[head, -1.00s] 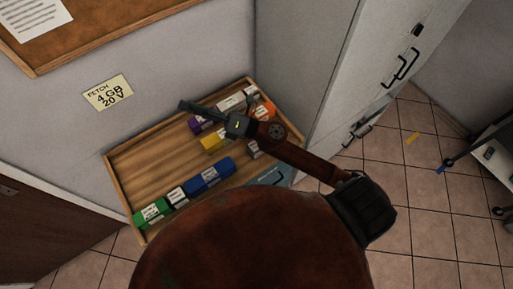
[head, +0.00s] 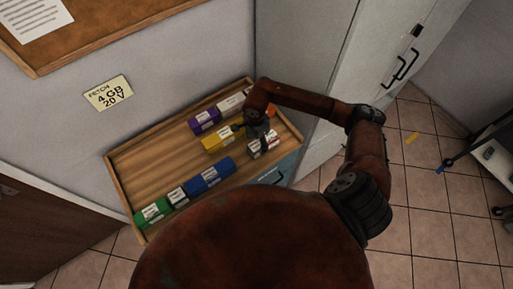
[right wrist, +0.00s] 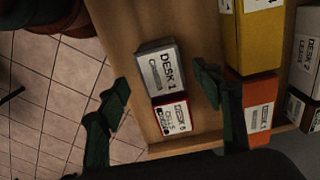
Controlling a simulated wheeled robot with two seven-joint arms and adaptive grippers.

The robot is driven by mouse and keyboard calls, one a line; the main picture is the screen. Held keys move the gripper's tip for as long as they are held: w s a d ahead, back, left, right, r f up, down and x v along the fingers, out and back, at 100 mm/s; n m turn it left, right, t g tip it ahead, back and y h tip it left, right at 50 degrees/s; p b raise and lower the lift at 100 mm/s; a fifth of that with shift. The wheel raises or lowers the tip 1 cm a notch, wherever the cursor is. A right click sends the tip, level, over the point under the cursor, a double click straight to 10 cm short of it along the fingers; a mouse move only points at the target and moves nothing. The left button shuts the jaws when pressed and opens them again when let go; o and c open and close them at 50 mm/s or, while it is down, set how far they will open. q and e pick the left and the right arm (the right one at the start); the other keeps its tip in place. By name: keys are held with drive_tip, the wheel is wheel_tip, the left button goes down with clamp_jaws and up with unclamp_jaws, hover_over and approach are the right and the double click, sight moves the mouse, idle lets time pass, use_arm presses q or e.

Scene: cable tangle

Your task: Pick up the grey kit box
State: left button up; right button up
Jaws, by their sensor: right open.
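The grey kit box (right wrist: 158,72), labelled DESK 1, lies on the wooden tray top, touching a red box (right wrist: 172,118). In the head view the grey box (head: 254,149) is near the tray's front right corner, partly covered by my right gripper (head: 252,137). My right gripper is open, with green fingers pointing down over this spot. In the right wrist view its fingers (right wrist: 163,84) stand on either side of the grey box, apart from it and seemingly above it. My left gripper is not in view.
The wooden tray (head: 140,170) has a raised rim. A yellow box (head: 216,140), an orange box (right wrist: 258,105) and a purple box (head: 204,120) lie close by. Blue (head: 210,176) and green (head: 152,211) boxes line the front. A tall cabinet (head: 300,60) stands at the right.

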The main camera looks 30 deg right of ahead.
sight(256, 145)
wheel_tip(256, 145, down, 6)
drive_tip(key=shift+w+r+p, duration=0.1)
drive_tip(key=shift+p, duration=0.65)
drive_tip(key=shift+c, duration=0.4)
drive_tip(key=c, duration=1.2)
